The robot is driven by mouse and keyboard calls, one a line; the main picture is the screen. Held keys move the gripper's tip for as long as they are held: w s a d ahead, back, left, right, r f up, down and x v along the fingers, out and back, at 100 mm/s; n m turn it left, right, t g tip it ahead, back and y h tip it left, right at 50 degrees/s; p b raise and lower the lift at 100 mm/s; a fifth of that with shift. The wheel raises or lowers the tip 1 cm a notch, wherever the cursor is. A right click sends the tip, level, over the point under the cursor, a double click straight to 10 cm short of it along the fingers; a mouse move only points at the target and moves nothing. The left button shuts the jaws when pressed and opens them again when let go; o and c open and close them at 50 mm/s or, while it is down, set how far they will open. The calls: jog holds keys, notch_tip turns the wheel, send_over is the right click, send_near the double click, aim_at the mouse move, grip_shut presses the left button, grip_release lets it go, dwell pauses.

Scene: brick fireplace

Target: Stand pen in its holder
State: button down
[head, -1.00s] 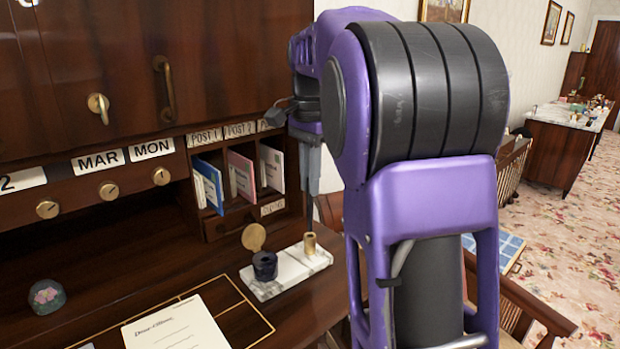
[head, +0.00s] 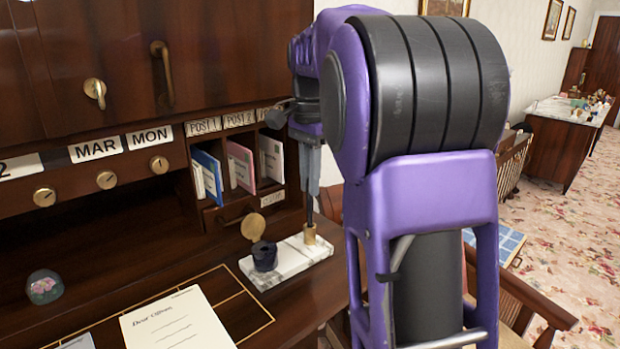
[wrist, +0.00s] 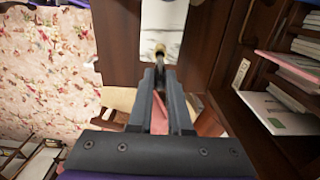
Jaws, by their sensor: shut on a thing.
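My gripper (head: 311,190) points down above the marble stand at the right end of the desk. It is shut on a thin dark pen (head: 309,207), held upright. The small brass holder (head: 310,235) stands on the white marble base (head: 290,262). The pen's lower end meets the top of the holder in the head view; how deep it sits inside cannot be told. In the wrist view my gripper (wrist: 160,75) has the dark pen (wrist: 159,59) at its fingertips, lined up with the brass holder (wrist: 159,47).
A dark inkwell (head: 264,257) with a raised brass lid (head: 253,226) stands on the same base. Letter slots (head: 240,170) with envelopes are close behind my gripper. A letter (head: 175,322) and a glass paperweight (head: 44,287) lie on the desk.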

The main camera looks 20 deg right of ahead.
jog(key=shift+f+b, duration=0.7)
jog(key=shift+f, duration=0.55)
jog(key=c, duration=0.8)
grip_release()
jog(key=shift+o, duration=0.2)
notch_tip(320, 180, up, 18)
jog(key=p, duration=0.5)
jog(key=shift+f, duration=0.25)
